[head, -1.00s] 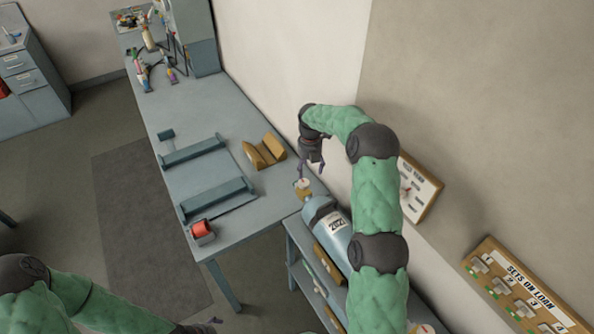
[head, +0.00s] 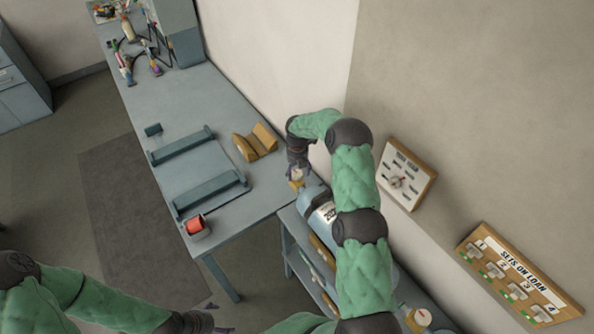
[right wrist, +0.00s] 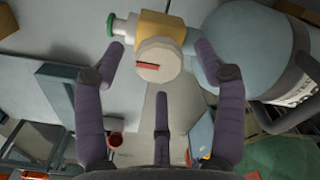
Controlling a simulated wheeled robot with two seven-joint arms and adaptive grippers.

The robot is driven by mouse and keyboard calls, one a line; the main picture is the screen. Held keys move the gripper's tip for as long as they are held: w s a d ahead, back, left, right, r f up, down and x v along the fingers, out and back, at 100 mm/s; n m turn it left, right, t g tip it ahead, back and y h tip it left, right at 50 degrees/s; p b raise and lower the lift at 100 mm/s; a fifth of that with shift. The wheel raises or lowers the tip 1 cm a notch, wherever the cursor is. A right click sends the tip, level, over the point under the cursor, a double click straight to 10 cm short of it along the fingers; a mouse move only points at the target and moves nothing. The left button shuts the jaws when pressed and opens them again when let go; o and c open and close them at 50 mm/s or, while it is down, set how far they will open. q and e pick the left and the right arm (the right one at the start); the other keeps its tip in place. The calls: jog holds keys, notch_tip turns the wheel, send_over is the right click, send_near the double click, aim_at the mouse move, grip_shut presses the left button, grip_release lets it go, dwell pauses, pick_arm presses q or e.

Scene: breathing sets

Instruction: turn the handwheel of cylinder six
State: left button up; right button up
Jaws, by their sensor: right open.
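A blue-grey cylinder (head: 316,203) with a white label lies on a low rack beside the bench; no six is readable on it. Its valve end points toward the bench. In the right wrist view, the brass valve body (right wrist: 168,31) carries a pale round handwheel (right wrist: 160,62) with a red mark and a green-tipped outlet (right wrist: 112,27). My right gripper (head: 298,172) is at the valve. In the wrist view its fingers (right wrist: 164,75) are spread around the handwheel, with gaps showing. My left gripper (head: 211,318) is low at the bottom edge, partly cut off.
On the wall are a dial board (head: 405,176) and a "SETS ON LOAN" board (head: 520,270). The wall stands close to my right arm.

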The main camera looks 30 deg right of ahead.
jog(key=shift+w+f, duration=0.1)
jog(key=shift+f, duration=0.35)
jog(key=c, duration=1.2)
jog(key=shift+o, duration=0.2)
